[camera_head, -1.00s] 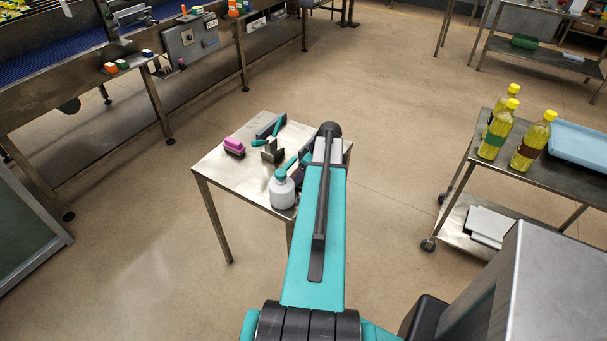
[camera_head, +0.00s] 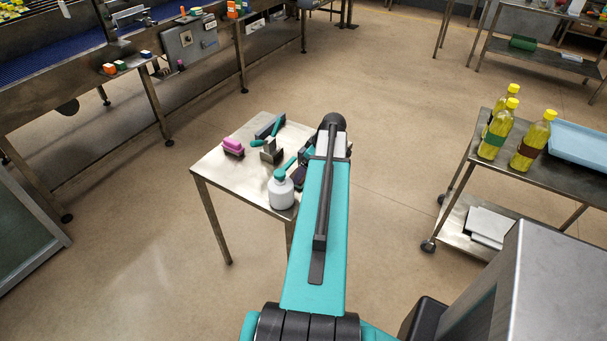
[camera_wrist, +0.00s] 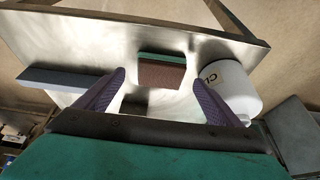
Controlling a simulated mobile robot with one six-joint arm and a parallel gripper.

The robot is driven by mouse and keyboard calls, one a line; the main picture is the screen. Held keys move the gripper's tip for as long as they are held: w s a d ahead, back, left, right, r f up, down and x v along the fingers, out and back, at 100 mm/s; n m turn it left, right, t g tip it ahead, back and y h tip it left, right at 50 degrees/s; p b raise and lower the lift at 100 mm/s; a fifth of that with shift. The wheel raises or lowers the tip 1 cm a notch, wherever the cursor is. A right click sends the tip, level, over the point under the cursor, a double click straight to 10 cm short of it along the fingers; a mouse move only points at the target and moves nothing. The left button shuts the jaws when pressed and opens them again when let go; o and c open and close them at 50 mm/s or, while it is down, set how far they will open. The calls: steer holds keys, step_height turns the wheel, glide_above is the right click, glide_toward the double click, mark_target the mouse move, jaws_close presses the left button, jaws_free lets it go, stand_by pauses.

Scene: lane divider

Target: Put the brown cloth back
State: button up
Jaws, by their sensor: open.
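No plainly loose brown cloth shows. In the wrist view, a flat brown piece with a green edge (camera_wrist: 162,70) lies on the steel table (camera_wrist: 75,35); I cannot tell whether it is the folded cloth. My gripper (camera_wrist: 160,77) is open and empty, its two purple fingers reaching towards the table on either side of the brown piece in the picture. I cannot see it touching anything. In the head view, my arm partly hides the gripper and the right side of the table (camera_head: 222,168).
A white bottle (camera_wrist: 228,83) stands close to the right finger; a blue-grey bar (camera_wrist: 62,79) lies left. In the head view, a pink brush (camera_head: 233,146), a squeegee (camera_head: 270,128) and a grey-brown bracket-like item (camera_head: 271,152) are on the table. Yellow bottles (camera_head: 497,128) stand on a right-hand cart.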

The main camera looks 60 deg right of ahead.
steer(key=b+v, duration=0.2)
steer(key=v, duration=0.6)
steer(key=shift+r+b, duration=0.3)
steer(key=shift+s, duration=0.15)
stand_by(0.8)
